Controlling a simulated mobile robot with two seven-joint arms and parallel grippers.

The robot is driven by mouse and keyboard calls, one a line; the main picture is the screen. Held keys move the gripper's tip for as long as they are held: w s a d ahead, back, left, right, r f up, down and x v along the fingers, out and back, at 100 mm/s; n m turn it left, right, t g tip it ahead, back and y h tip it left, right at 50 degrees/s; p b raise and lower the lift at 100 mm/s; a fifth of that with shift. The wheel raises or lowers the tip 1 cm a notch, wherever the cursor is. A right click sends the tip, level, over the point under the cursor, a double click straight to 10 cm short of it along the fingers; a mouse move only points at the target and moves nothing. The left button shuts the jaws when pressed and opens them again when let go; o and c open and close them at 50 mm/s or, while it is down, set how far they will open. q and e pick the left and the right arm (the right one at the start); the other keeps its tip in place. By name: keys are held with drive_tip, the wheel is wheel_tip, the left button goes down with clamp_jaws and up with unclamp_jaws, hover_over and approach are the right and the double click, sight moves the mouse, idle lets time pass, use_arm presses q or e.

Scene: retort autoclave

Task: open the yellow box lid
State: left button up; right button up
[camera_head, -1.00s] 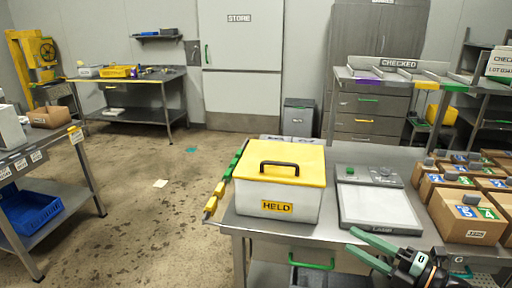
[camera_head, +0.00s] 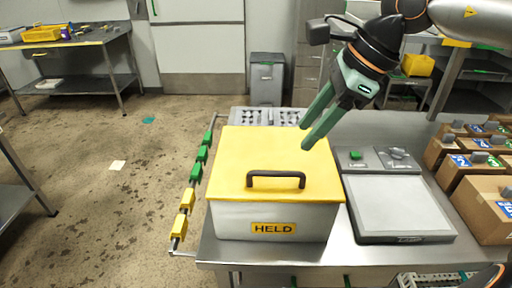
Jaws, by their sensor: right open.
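The box with the yellow lid (camera_head: 240,160) stands on the metal table. Its body (camera_head: 225,222) is white-grey with a yellow "HELD" label, and the lid lies flat and shut on it. A dark handle (camera_head: 275,176) arches over the lid toward its front. My right gripper (camera_head: 304,137), with two green fingers, is open and empty. It points down and left over the right back part of the lid, behind and to the right of the handle. I cannot tell whether the fingertips touch the lid. My left gripper is not in view.
A grey device with a pale plate (camera_head: 395,206) sits right of the box. Several cartons (camera_head: 486,205) stand at the far right. A rail with green and yellow blocks (camera_head: 187,199) runs along the table's left edge. A grey bin (camera_head: 267,80) stands behind.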

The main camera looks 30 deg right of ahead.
sight(279, 173)
drive_tip(key=x, duration=1.2)
drive_tip(key=shift+w+d, duration=0.2)
drive_tip(key=shift+d, duration=0.15)
clamp_jaws()
idle(1.0)
